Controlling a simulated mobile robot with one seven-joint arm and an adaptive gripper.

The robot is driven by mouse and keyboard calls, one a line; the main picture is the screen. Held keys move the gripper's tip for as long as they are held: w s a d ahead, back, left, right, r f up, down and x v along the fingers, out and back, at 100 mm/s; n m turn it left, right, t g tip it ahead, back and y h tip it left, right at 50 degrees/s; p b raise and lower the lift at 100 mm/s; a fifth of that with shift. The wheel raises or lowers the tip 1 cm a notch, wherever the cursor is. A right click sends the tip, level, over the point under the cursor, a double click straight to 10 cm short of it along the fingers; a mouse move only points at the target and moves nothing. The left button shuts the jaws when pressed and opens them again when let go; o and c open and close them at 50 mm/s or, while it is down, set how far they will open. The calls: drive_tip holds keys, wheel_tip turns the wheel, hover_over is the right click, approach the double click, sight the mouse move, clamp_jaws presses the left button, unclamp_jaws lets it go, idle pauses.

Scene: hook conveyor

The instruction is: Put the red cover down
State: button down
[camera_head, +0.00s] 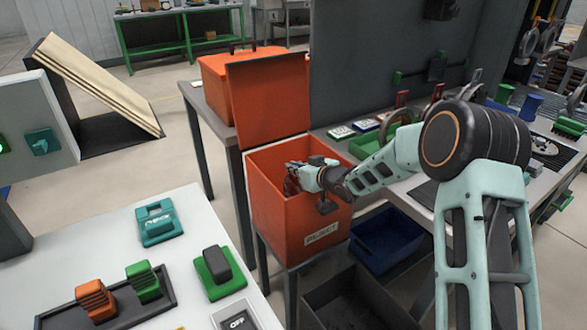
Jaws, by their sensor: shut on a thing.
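My gripper (294,178) is over the open top of an orange bin (289,222), near its middle. It is shut on a small dark red piece (291,186), which seems to be the red cover. The fingers hide much of it, and its shape is hard to tell. I cannot tell whether it touches the inside of the bin. The bin has a pale label on its front, and its orange lid (268,100) stands upright at the back.
A second orange box (215,85) stands behind the bin. A blue tray (385,240) and a dark open crate (360,300) are at lower right. A white table (190,265) with green, teal and orange switch blocks is at lower left. A workbench with hooks is at right.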

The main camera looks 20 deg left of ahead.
drive_tip(key=shift+f+b, duration=0.35)
drive_tip(key=shift+b, duration=0.1)
drive_tip(key=shift+f, duration=0.1)
drive_tip(key=c, duration=2.6)
unclamp_jaws()
drive_tip(key=shift+s+d+f, duration=0.1)
drive_tip(key=shift+f, duration=0.15)
drive_tip(key=o, duration=0.5)
drive_tip(key=shift+f, duration=0.1)
drive_tip(key=shift+s+f, duration=0.1)
drive_tip(key=shift+r+p, duration=0.4)
drive_tip(key=shift+w+r+p+v, duration=0.15)
drive_tip(key=shift+p+v, duration=0.15)
drive_tip(key=shift+v, duration=1.75)
drive_tip(key=shift+r+p+v, duration=0.15)
drive_tip(key=shift+p+v, duration=0.1)
drive_tip(key=shift+v, duration=1.75)
drive_tip(key=shift+w+r+p+v, duration=0.15)
drive_tip(key=shift+p+v, duration=0.15)
drive_tip(key=shift+v, duration=1.75)
